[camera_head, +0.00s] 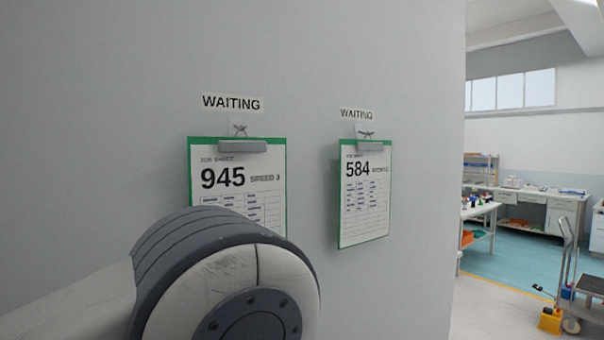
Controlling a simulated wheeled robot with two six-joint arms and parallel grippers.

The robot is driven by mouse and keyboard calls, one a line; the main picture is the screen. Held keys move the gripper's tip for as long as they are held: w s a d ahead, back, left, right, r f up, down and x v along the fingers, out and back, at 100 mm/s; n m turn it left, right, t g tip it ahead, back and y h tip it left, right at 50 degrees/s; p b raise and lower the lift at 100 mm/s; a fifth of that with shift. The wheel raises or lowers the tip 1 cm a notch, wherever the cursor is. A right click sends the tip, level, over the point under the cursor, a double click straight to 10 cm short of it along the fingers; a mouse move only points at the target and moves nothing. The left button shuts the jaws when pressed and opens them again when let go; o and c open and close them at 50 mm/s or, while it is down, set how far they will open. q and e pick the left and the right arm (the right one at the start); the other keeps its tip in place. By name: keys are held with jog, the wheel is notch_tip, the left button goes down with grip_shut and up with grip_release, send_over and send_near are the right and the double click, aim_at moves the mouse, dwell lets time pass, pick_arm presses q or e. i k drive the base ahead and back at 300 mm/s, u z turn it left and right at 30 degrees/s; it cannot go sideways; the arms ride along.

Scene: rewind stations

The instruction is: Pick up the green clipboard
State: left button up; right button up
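Two green clipboards hang on the grey wall. The left green clipboard (264,188) holds a job sheet marked 945, and my arm covers its lower left part. The right green clipboard (366,205) holds a job sheet marked 584 and shows in full. Each hangs by its clip from a small hook under a "WAITING" label. My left arm comes in from the lower left, with a large rounded joint in front of the left clipboard. Neither gripper is in view.
The wall (420,130) ends right of the clipboards. Beyond it is a room with a table (478,212) bearing small items, a workbench (523,200) at the back, a trolley (588,290) and a yellow object (550,321) on the floor.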

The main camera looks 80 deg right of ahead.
aim_at(247, 176)
jog(key=z, duration=2.45)
